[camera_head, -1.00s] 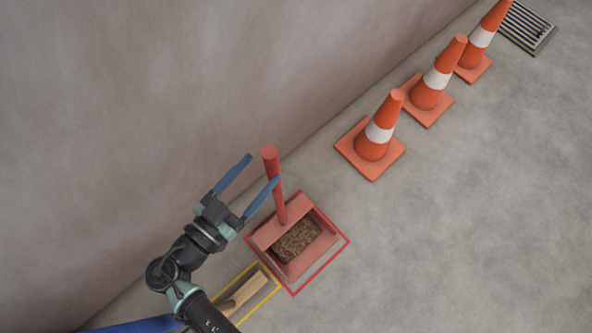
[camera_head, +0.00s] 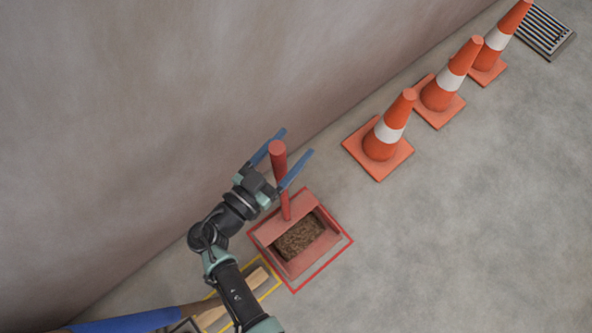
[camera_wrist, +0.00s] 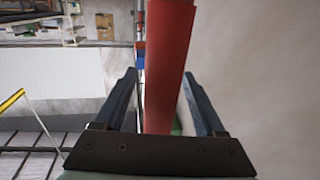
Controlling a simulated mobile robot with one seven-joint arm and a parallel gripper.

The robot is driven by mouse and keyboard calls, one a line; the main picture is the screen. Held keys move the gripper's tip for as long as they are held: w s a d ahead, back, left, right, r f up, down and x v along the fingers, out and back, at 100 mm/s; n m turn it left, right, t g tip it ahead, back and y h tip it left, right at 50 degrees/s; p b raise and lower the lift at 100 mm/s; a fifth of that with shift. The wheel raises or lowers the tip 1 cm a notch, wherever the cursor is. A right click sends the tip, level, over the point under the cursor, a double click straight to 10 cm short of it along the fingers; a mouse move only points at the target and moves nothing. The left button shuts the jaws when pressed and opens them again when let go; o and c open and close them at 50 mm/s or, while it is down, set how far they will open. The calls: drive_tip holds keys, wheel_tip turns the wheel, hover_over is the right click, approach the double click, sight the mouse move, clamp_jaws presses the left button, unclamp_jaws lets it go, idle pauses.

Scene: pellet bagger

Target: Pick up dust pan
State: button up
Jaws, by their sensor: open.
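The red dust pan (camera_head: 318,262) sits on the floor inside a red outlined square, with brown debris in its tray. Its upright red handle (camera_head: 279,168) rises from the back of the pan, near the wall. My gripper (camera_head: 296,152) is open, with its blue fingers on either side of the handle's upper part. In the wrist view the red handle (camera_wrist: 166,60) stands between the two open fingers of my gripper (camera_wrist: 165,95), with a gap showing on the right. Contact with the left finger cannot be told.
Several orange and white cones (camera_head: 389,135) stand along the wall to the right, beyond the pan. A floor grate (camera_head: 545,30) lies at the far upper right. A wooden-handled tool (camera_head: 240,296) lies by a yellow outline beside the pan. The floor at the right is clear.

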clamp_jaws()
drive_tip(key=shift+r, duration=0.2)
